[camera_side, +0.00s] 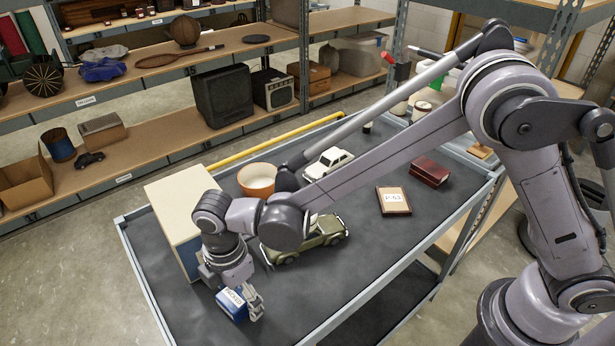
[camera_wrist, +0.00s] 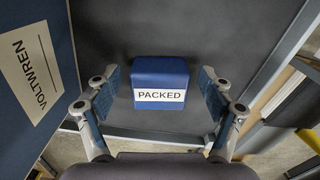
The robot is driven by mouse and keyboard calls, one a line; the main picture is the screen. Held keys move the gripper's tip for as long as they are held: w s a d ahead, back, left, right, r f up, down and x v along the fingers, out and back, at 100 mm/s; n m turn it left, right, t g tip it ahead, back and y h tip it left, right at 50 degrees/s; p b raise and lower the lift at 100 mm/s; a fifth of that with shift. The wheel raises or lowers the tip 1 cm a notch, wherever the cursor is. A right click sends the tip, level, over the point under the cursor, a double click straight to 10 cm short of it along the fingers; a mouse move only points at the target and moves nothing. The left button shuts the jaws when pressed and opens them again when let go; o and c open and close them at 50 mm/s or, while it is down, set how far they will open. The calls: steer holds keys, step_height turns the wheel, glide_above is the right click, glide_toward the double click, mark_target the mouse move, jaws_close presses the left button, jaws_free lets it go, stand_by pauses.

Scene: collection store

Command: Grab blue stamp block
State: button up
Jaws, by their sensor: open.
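The blue stamp block (camera_side: 231,305) sits on the dark top of the cart near its front left corner. In the wrist view the blue block (camera_wrist: 160,75) carries a white label reading "PACKED" and lies between my two fingers, with a gap on each side. My gripper (camera_wrist: 163,92) is open and holds nothing. In the side view my gripper (camera_side: 240,300) is low over the block, its fingers around it; the block's far side is hidden.
A cream-topped box (camera_side: 178,197) stands close on the left; its blue side shows a "VOLTWREN" label (camera_wrist: 32,68).

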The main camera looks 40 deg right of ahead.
steer(key=c, duration=1.3)
